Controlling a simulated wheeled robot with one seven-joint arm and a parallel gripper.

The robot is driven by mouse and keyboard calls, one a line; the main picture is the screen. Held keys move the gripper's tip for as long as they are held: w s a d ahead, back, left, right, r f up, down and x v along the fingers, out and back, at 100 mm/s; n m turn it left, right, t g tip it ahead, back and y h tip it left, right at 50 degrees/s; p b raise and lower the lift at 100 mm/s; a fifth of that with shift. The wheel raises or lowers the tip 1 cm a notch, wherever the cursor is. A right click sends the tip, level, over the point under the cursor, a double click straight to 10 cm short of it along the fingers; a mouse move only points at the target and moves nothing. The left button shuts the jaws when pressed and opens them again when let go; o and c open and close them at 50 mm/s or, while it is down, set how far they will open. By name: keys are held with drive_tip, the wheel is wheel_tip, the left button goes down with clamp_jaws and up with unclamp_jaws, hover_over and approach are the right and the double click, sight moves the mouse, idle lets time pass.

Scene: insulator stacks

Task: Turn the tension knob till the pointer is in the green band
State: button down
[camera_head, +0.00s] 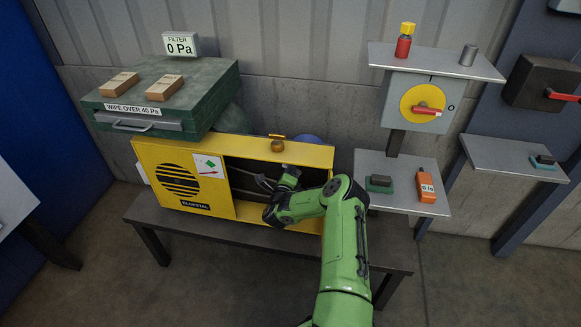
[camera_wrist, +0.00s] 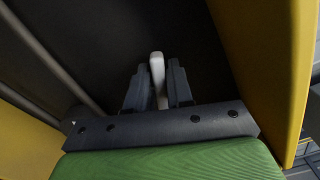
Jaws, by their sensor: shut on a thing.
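The yellow machine housing (camera_head: 148,153) stands on a bench with its right front open. My gripper (camera_wrist: 157,80) is inside the dark opening, shut on a pale, round-ended bar (camera_wrist: 157,68) standing between its two dark fingers. I cannot tell whether this bar is part of the tension knob. In the head view my wrist mostly hides the grip. A small white panel (camera_head: 209,166) on the housing front shows a green patch and a red line; whether it is the tension gauge is unclear. A brass-coloured knob (camera_head: 277,146) sits on the housing's top edge, apart from my gripper.
The opening's yellow side wall (camera_wrist: 284,70) is close to the right of my gripper in the wrist view. A grey rod (camera_wrist: 55,55) runs at left. A green filter box (camera_head: 210,95) stands at back left. A grey shelf (camera_head: 398,204) with small items is at right.

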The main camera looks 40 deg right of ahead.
drive_tip(key=n+p, duration=0.2)
drive_tip(key=n, duration=0.1)
drive_tip(key=shift+n, duration=0.4)
drive_tip(key=shift+f+n+p, duration=0.1)
drive_tip(key=shift+n+p, duration=0.35)
drive_tip(key=shift+n, duration=0.15)
drive_tip(key=shift+a+f+n, duration=0.1)
drive_tip(key=shift+f+n, duration=0.05)
drive_tip(key=shift+n, duration=0.15)
idle(0.8)
drive_tip(key=c, duration=1.2)
unclamp_jaws()
drive_tip(key=shift+o, duration=0.2)
drive_tip(key=p+v, duration=1)
drive_tip(key=v, duration=0.5)
drive_tip(key=shift+s+a+p, duration=0.2)
drive_tip(key=shift+a+p, duration=0.05)
drive_tip(key=shift+p, duration=0.05)
drive_tip(key=shift+o, duration=0.3)
